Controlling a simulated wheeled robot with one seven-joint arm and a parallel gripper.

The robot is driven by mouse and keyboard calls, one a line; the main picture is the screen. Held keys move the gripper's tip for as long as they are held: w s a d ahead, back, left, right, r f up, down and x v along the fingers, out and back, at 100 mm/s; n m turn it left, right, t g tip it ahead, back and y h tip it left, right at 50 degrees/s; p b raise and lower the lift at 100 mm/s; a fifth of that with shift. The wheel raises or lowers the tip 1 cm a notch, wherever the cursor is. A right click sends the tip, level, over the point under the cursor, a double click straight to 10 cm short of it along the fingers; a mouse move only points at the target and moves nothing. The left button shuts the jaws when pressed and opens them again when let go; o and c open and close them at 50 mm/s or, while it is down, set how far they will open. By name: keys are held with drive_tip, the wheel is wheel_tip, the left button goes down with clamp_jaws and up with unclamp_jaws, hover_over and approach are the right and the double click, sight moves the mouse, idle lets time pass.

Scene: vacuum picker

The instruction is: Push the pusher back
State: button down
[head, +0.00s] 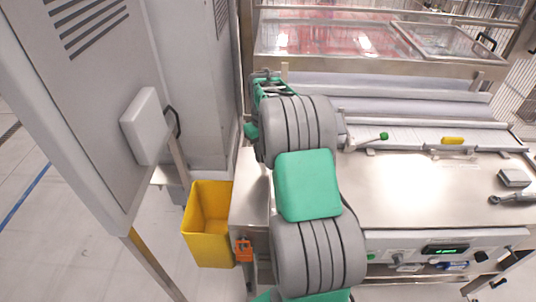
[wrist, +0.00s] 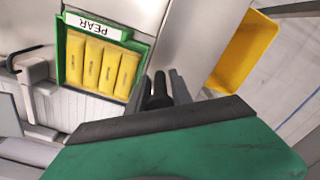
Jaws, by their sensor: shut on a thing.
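My gripper (wrist: 168,88) shows at the lower middle of the wrist view, shut on a slim dark piece that is mostly hidden. This may be part of the pusher, but I cannot tell its shape. Just left of the fingers is a green-framed holder (wrist: 61,72) with a white PEAR label (wrist: 93,25) and several yellow packs (wrist: 103,66) standing in a row. In the head view, a green frame (head: 262,84) shows at the far end of my arm, and my fingers cannot be made out there.
A yellow bin (head: 207,238) stands left of the steel worktop (head: 420,195). A tall grey cabinet (head: 100,110) is close on the left. A green-tipped lever (head: 383,136) and a yellow piece (head: 452,140) sit on the rail at right. A grey bracket (wrist: 32,68) is left of the holder.

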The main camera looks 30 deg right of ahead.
drive_tip(key=shift+w+d+r, duration=0.1)
drive_tip(key=shift+w+r, duration=0.05)
drive_tip(key=c, duration=1.6)
unclamp_jaws()
drive_tip(key=shift+o, duration=1.2)
drive_tip(key=shift+w+d, duration=0.1)
wheel_tip(320, 180, up, 7)
drive_tip(key=shift+r+b, duration=0.15)
drive_tip(key=shift+b, duration=0.45)
drive_tip(key=shift+r, duration=0.2)
